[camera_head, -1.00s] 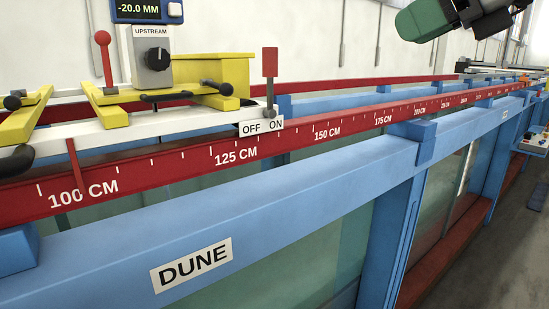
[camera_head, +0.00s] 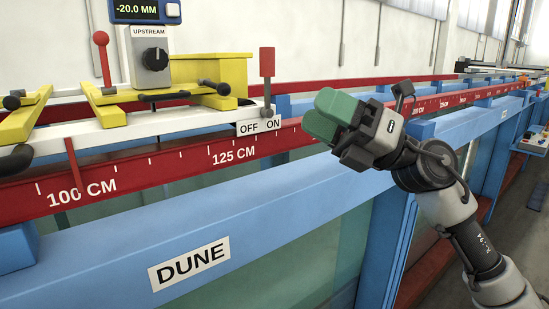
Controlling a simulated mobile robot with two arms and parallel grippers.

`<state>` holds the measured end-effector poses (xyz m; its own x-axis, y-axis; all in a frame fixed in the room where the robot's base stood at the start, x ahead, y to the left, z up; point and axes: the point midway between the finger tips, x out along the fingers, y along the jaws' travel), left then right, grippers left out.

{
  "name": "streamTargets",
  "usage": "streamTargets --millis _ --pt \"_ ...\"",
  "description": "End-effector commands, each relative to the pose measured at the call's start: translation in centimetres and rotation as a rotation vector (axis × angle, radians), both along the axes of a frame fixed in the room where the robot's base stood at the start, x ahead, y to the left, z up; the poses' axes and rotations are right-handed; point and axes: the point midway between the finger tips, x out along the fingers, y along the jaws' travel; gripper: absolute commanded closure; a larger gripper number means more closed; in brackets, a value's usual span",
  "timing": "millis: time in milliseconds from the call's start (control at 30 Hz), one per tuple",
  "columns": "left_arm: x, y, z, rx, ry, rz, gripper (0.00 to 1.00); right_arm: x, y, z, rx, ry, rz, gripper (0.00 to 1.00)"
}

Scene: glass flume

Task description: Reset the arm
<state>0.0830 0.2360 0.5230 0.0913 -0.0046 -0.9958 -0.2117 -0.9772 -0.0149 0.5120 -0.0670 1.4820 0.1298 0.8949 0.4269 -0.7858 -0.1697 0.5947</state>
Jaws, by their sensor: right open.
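My right gripper (camera_head: 325,114) is in the middle of the head view, with two green finger pads pointing left. It is open, with only a narrow gap visible between the pads, and nothing shows between them. It appears in front of the red scale rail, hiding part of its markings; its distance from the rail is hard to tell. My right arm (camera_head: 455,205) comes up from the lower right corner. My left gripper is not in view.
The blue flume frame (camera_head: 290,207) with a DUNE label (camera_head: 190,264) runs across the front. A yellow and white carriage (camera_head: 160,122) holds an UPSTREAM knob (camera_head: 155,54), a display reading -20.0 MM (camera_head: 135,10) and a red OFF/ON lever (camera_head: 267,62). Floor shows at right.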

Motion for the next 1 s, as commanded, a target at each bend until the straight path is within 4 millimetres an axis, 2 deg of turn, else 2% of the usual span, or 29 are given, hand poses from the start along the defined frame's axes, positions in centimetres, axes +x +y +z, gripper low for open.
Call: streamTargets --millis 33,167,267,367,467,500,567,600,667,733,833,900,1000 --pt "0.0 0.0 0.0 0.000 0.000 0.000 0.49 0.4 -0.4 -1.8 0.122 0.097 0.005 0.46" --pt "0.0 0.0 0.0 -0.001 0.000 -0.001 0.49 1.9 -2.7 -5.8 0.430 0.359 -0.035 0.46" --pt "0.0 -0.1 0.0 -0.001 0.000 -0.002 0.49 3.1 -5.0 -10.2 0.649 0.583 -0.104 0.46" --pt "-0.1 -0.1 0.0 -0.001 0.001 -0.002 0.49 3.8 -7.5 -15.9 0.846 0.825 -0.203 0.46" --pt "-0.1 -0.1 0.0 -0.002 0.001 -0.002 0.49 3.4 -9.8 -22.7 1.019 1.078 -0.332 0.46" --pt "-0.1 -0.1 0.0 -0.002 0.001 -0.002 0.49 2.8 -10.7 -25.6 1.081 1.182 -0.392 0.46" --pt "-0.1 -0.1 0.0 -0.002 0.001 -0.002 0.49 1.6 -11.8 -29.9 1.160 1.336 -0.487 0.46" --pt "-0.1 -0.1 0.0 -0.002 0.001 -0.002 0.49 0.4 -12.4 -32.7 1.206 1.435 -0.549 0.46" --pt "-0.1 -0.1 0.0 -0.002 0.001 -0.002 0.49 -1.7 -13.1 -36.7 1.264 1.581 -0.651 0.46" --pt "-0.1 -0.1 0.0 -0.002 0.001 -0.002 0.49 -4.7 -13.7 -41.0 1.316 1.748 -0.771 0.46" --pt "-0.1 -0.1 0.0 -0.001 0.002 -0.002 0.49 -9.2 -14.2 -45.6 1.358 1.951 -0.929 0.46" --pt "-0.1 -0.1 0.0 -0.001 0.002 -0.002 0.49 -12.1 -14.3 -47.9 1.370 2.065 -1.022 0.46" --pt "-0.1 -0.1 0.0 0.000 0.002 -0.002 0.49 -15.8 -14.3 -50.2 1.372 2.201 -1.140 0.46"
